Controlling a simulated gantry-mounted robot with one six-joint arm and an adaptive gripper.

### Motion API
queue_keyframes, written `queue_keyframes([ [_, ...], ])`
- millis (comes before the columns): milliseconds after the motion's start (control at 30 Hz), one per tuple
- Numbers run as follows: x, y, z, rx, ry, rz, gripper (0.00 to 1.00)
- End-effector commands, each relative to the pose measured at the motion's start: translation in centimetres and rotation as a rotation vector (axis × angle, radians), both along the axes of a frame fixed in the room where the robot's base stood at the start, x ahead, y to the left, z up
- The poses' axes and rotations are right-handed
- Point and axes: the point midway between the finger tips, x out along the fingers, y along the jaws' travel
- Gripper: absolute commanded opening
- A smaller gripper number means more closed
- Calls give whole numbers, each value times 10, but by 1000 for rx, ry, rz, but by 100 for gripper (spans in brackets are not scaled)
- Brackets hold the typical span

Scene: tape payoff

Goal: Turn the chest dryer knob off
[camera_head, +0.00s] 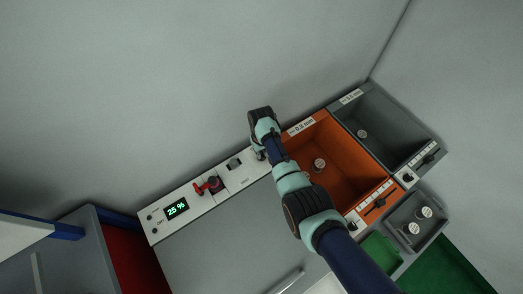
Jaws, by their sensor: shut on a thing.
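The dryer chest's white control panel (190,221) runs along the back edge of the grey chest lid. My arm reaches in from the lower right. My gripper (259,155) is at the right part of the panel, below the dark wrist, small and partly hidden. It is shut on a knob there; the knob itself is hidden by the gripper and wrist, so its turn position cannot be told.
Right of the panel stand an orange bin (340,130) and a grey bin (395,125), each with a round fitting inside. A small grey tray (410,240) holds round parts. A blue-edged cabinet (88,222) stands at left.

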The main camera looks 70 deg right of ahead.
Motion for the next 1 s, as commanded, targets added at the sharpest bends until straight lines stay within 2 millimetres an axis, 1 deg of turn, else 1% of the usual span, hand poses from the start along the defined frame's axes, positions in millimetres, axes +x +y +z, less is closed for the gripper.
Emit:
queue_keyframes([
  [100, 0, 0, 1, 0, 0, 61, 0],
  [300, 0, 0, 1, -1, -1, 130, 0],
  [867, 0, 0, 0, -1, -1, 161, 0],
  [900, 0, 0, 0, -1, -1, 160, 19],
  [967, 0, 0, 0, -1, -1, 160, 29],
  [1000, 0, 0, 0, -1, -1, 160, 35],
])
